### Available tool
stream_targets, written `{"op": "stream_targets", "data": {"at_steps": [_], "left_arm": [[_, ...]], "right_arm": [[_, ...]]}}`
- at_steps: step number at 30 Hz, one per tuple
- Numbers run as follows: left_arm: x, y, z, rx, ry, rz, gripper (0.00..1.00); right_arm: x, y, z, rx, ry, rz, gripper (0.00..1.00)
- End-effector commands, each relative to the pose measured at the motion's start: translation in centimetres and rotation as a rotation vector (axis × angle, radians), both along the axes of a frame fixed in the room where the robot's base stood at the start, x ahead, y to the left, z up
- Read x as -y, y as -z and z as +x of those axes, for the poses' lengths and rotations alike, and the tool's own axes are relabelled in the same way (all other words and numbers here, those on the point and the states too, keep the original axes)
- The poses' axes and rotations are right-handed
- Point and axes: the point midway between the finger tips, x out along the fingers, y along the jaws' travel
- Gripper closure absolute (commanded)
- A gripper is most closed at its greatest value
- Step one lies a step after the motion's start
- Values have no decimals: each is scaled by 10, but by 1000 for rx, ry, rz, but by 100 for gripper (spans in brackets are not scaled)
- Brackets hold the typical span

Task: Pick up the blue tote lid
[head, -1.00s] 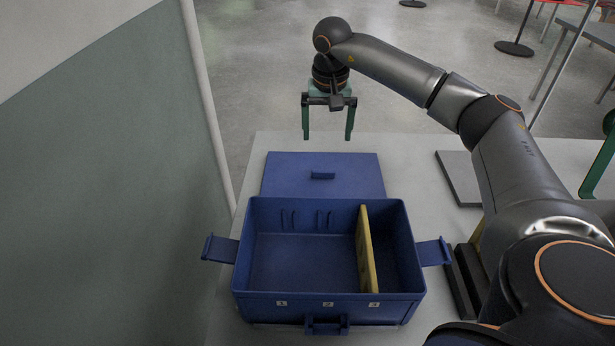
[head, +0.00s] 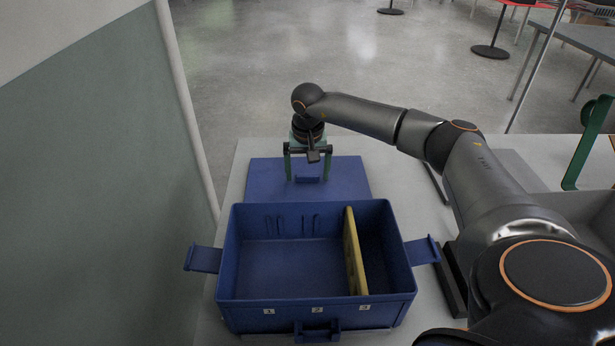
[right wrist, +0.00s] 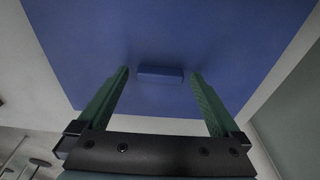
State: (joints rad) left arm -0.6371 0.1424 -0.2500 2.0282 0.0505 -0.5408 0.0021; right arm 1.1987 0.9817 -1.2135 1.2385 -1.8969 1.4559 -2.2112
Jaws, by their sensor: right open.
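The blue tote lid (head: 265,180) lies flat on the table behind the blue tote (head: 228,262). A small raised handle (head: 308,180) stands on the lid. My right gripper (head: 308,178) is open and empty, low over the lid, with its fingers pointing down on either side of the handle. In the right wrist view the handle (right wrist: 160,75) shows between and ahead of the two green fingers (right wrist: 158,88), on the lid (right wrist: 220,40). Whether the fingertips touch the lid cannot be told. My left gripper is not in view.
The open tote in front of the lid has a yellow divider (head: 354,252) and side latches sticking out (head: 204,259). A wall (head: 80,200) and a pale post (head: 188,110) stand close on the left. The grey table (head: 405,200) has bare room right of the lid.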

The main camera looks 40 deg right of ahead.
Motion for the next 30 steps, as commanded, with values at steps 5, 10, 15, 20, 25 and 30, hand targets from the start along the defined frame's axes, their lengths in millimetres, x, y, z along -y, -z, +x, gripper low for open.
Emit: {"op": "stream_targets", "data": {"at_steps": [5, 10, 15, 20, 25, 30], "left_arm": [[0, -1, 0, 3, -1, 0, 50], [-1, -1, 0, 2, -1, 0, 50], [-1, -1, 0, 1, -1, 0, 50], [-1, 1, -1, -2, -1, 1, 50], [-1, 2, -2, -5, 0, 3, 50], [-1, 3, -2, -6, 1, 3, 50]], "right_arm": [[1, 3, 1, 1, 1, -1, 0], [1, 3, 1, 1, 0, -1, 9], [0, 3, 1, 1, 1, -1, 28], [1, 3, 0, 1, 1, -1, 46], [0, 3, 1, 1, 1, 0, 65], [1, 3, 1, 1, 1, 0, 84]]}}
